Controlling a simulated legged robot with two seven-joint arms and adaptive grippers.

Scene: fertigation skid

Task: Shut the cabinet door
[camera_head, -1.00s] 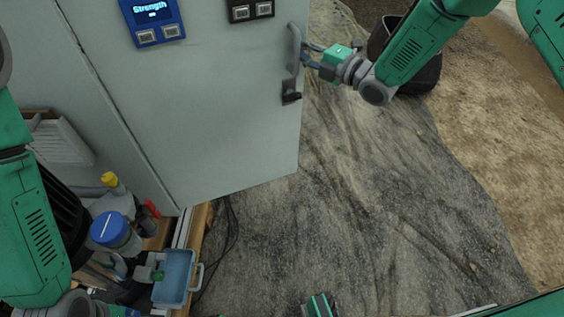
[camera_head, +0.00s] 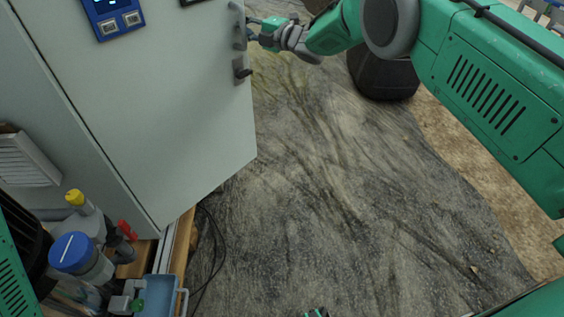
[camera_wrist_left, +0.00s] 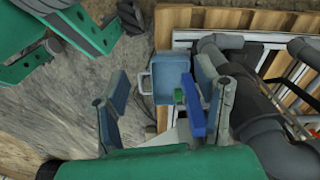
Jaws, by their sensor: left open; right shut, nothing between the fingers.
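The pale grey cabinet door (camera_head: 165,105) fills the upper left of the head view. It has a vertical grey handle (camera_head: 238,22) and a dark latch (camera_head: 241,70) near its right edge. A long seam runs down the panel's left side. My right gripper (camera_head: 252,30) is at the handle, its fingers shut with nothing visible between them; I cannot tell whether they touch the handle.
A dark container (camera_head: 383,75) stands beyond my right arm. Dark cables lie by the skid. The dark ground sheet right of the door is mostly clear.

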